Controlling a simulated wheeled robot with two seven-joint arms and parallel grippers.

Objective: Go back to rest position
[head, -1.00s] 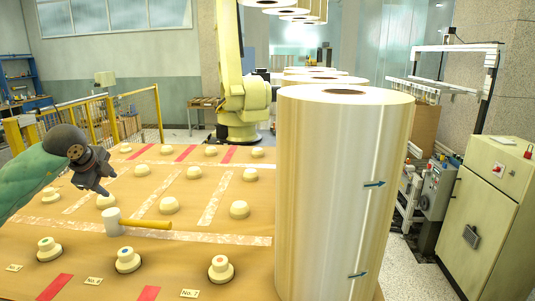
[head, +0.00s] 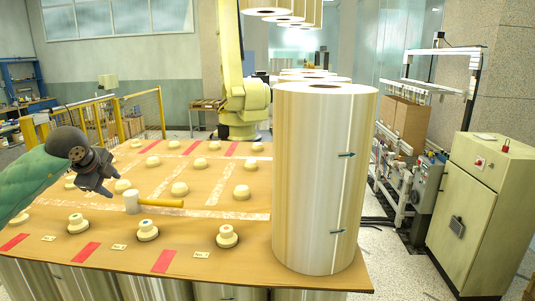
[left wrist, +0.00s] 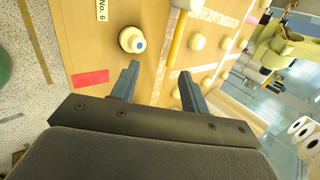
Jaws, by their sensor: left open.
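My left gripper (head: 108,190) is open and empty. In the head view it hangs over the left part of the wooden board, left of a mallet with a white head (head: 132,203) and yellow handle (head: 162,203). In the left wrist view its two fingers (left wrist: 157,88) are spread apart with nothing between them, and the mallet handle (left wrist: 177,38) lies beyond. My right gripper is not in view.
A large wrapped roll (head: 318,180) stands on the right of the board (head: 195,262). Several cream knobs, such as one with a red top (head: 227,236), dot the board. A yellow robot arm (head: 243,105) stands behind. A cabinet (head: 478,220) is at the right.

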